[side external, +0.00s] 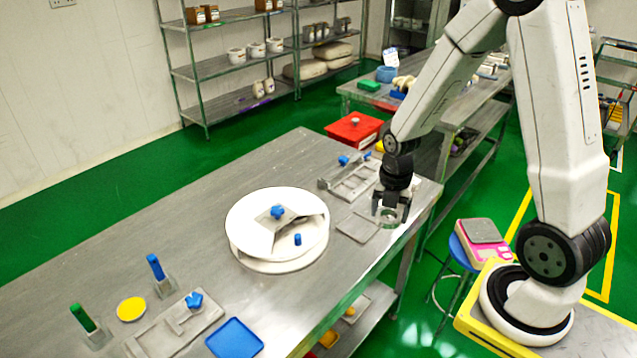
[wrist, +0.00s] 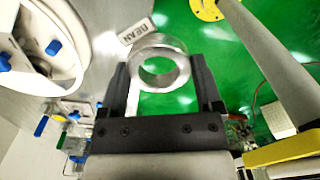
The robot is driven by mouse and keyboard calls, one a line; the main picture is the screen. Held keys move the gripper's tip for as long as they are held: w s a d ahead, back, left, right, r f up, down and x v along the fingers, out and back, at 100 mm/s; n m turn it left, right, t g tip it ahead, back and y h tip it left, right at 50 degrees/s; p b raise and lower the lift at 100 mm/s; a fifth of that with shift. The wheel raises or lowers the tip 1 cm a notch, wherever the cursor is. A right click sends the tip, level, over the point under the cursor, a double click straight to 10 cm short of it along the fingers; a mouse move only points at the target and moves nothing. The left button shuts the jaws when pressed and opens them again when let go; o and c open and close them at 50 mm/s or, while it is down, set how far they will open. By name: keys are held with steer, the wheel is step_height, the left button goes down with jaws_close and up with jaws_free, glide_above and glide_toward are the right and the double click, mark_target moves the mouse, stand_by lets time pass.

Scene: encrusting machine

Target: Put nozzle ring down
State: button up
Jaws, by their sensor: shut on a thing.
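The nozzle ring (wrist: 160,44) is a silver metal ring. In the wrist view it sits between the two dark fingers of my gripper (wrist: 163,85), which is shut on it. In the side view my gripper (side external: 391,213) points down near the right edge of the metal table (side external: 180,215), and the ring (side external: 389,223) shows small and pale between its fingertips. The ring is close above the table edge; I cannot tell the exact gap. A flat grey plate (side external: 357,228) lies on the table just left of the gripper.
A white round machine part (side external: 252,222) with blue knobs stands left of the gripper. A metal fixture with blue knobs (side external: 352,180) lies behind. A pink scale (side external: 482,240) stands on a stool at right.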

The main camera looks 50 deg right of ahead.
steer(key=n, duration=0.1)
steer(key=s+d+n, duration=0.1)
steer(key=n, duration=0.1)
steer(key=s+n, duration=0.1)
steer(key=n, duration=0.1)
steer(key=shift+s+d+f, duration=0.25)
steer(key=shift+d+f, duration=0.05)
steer(key=shift+w, duration=0.1)
glide_above(360, 229)
steer(key=s, duration=0.1)
steer(key=f, duration=0.8)
steer(key=shift+s+a+f, duration=0.15)
steer(key=shift+a+f, duration=0.05)
steer(key=shift+f, duration=0.05)
steer(key=shift+w+d+f, duration=0.15)
steer(key=shift+w+f, duration=0.25)
steer(key=shift+w+d+f, duration=0.1)
steer(key=shift+w+f, duration=0.15)
steer(key=shift+f, duration=1.6)
